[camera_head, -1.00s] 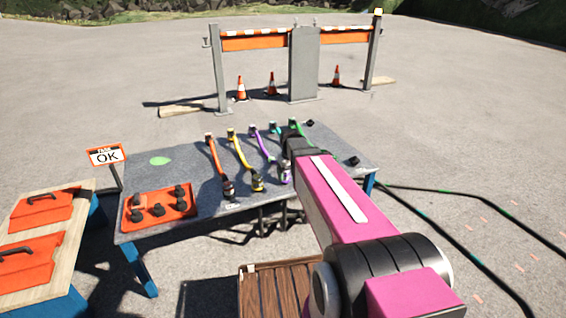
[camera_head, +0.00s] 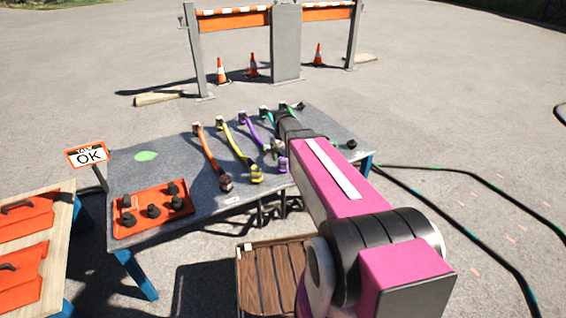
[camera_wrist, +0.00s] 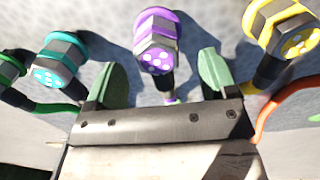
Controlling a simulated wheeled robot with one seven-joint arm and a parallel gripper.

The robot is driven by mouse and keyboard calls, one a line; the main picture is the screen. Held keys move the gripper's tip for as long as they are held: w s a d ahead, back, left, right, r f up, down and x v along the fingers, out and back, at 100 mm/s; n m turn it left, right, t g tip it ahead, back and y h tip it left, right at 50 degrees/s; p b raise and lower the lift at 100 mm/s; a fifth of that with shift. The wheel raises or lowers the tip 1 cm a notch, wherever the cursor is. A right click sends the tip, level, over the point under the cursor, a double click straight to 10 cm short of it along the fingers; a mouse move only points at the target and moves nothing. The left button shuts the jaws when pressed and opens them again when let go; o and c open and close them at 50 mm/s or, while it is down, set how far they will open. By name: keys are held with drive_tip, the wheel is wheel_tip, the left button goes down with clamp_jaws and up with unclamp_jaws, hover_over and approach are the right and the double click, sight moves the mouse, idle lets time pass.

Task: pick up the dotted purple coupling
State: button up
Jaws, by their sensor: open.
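The dotted purple coupling (camera_wrist: 156,45) is a hexagonal end with pale dots on its face, in the upper middle of the wrist view. My gripper (camera_wrist: 164,74) is open, its two green fingers apart and empty. The coupling lies just beyond the fingertips, roughly centred between them, with its neck running back towards the gap. In the head view a purple coupling (camera_head: 283,164) shows at the near end of the purple cable (camera_head: 250,132), beside my arm. My arm hides most of the gripper there.
In the wrist view, a dotted teal coupling (camera_wrist: 55,62) and a green coupling (camera_wrist: 10,72) lie left, and a dotted yellow coupling (camera_wrist: 285,30) lies right. The grey table (camera_head: 182,157) also holds an orange cable (camera_head: 208,152) and an orange tray (camera_head: 125,227) with dark parts.

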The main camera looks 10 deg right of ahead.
sight(283, 158)
drive_tip(key=shift+w+d+f, duration=0.1)
drive_tip(key=shift+w+f, duration=0.05)
drive_tip(key=shift+f, duration=1.2)
drive_tip(key=shift+w+f, duration=0.15)
drive_tip(key=shift+f, duration=1.15)
drive_tip(key=c, duration=1.1)
